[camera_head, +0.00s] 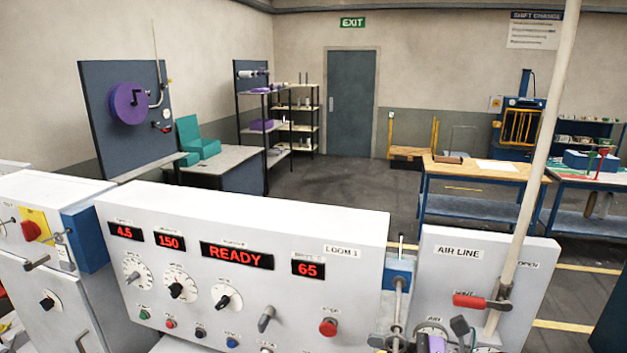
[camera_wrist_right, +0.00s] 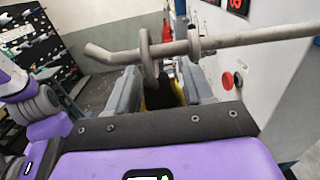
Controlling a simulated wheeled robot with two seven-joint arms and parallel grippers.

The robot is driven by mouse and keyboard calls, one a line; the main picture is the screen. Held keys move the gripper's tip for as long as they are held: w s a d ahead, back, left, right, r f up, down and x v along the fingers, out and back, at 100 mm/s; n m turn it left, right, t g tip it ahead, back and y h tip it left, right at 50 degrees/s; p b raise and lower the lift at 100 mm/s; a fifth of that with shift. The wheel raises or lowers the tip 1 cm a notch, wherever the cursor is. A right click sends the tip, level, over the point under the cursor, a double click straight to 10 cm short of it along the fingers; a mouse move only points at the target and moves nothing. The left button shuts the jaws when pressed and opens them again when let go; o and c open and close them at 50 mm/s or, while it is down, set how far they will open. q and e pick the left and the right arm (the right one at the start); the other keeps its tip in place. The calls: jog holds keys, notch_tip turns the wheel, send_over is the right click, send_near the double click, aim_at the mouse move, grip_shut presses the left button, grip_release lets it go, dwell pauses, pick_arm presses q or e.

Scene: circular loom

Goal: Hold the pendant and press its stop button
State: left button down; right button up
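In the right wrist view my right gripper (camera_wrist_right: 160,97) has its two grey fingers apart. A dark and yellow object (camera_wrist_right: 178,95), perhaps the pendant, shows between them. I cannot tell whether the fingers touch it, and its buttons are hidden. A grey bent rod with a ring (camera_wrist_right: 148,58) crosses just above the fingers. No pendant shows clearly there. My left gripper is not in view.
The white loom panel (camera_head: 300,220) reads READY and has a red button (camera_head: 328,327), also seen right of the gripper in the wrist view (camera_wrist_right: 227,80). The AIR LINE panel (camera_head: 440,262) with a red-handled valve (camera_head: 470,301) and a pale pole (camera_head: 535,150) stand at right.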

jog(key=o, duration=0.5)
